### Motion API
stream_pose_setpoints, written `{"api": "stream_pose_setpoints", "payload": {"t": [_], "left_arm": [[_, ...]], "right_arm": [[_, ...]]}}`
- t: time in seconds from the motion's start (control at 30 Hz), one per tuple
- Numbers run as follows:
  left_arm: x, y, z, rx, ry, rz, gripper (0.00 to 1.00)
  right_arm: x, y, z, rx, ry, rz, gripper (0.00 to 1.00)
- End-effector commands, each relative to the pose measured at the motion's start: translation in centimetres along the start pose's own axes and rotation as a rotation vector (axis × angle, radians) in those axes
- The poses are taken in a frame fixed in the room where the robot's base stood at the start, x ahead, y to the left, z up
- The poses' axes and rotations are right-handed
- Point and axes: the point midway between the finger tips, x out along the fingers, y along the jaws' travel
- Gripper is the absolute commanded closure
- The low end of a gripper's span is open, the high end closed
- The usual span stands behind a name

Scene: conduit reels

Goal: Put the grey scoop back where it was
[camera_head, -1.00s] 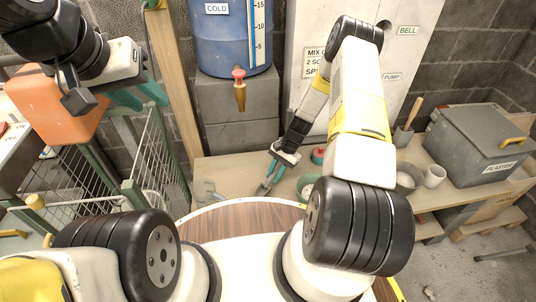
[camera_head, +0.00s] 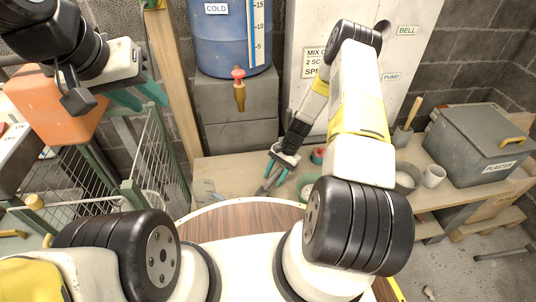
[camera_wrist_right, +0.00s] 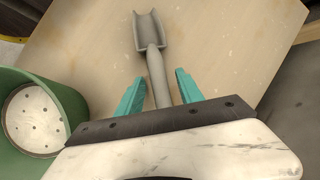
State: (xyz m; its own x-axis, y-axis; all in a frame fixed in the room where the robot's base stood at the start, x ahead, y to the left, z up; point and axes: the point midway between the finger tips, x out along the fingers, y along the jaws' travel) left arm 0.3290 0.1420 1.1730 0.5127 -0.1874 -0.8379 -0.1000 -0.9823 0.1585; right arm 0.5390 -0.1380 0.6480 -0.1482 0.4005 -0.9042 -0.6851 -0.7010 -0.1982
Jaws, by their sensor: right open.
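The grey scoop (camera_wrist_right: 150,40) is over the pale wooden bench (camera_wrist_right: 215,35), its bowl pointing away from my right gripper in the right wrist view. It also shows small in the head view (camera_head: 264,188). My right gripper (camera_wrist_right: 160,90) is open, with one teal finger on each side of the scoop's handle and a gap on both sides. It also shows in the head view (camera_head: 276,172). The handle's near end is hidden by the gripper body. My left gripper (camera_head: 140,97) is at the upper left, empty, its teal fingers apart beside an orange container.
A green container (camera_wrist_right: 70,95) with a holed white disc inside stands left of my right gripper. A blue barrel (camera_head: 233,40) stands behind.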

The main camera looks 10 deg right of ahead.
Motion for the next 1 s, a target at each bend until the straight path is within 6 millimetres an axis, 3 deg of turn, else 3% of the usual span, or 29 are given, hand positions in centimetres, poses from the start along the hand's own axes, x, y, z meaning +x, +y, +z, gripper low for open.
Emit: {"api": "stream_pose_setpoints", "payload": {"t": [0.4, 0.77, 0.87, 1.0], "left_arm": [[0.0, 0.0, 0.0, 0.000, 0.000, 0.000, 0.64], [0.0, 0.0, 0.0, 0.000, 0.000, 0.000, 0.64], [0.0, 0.0, 0.0, 0.000, 0.000, 0.000, 0.64], [0.0, 0.0, 0.0, 0.000, 0.000, 0.000, 0.64]], "right_arm": [[-8.5, 0.0, -0.1, 0.001, 0.005, -0.002, 0.56], [-13.2, -0.6, 0.3, -0.024, 0.022, -0.001, 0.56], [-16.8, -1.6, 1.4, -0.079, 0.064, 0.001, 0.56], [-23.5, -3.2, 4.7, -0.191, 0.150, 0.006, 0.56]]}}
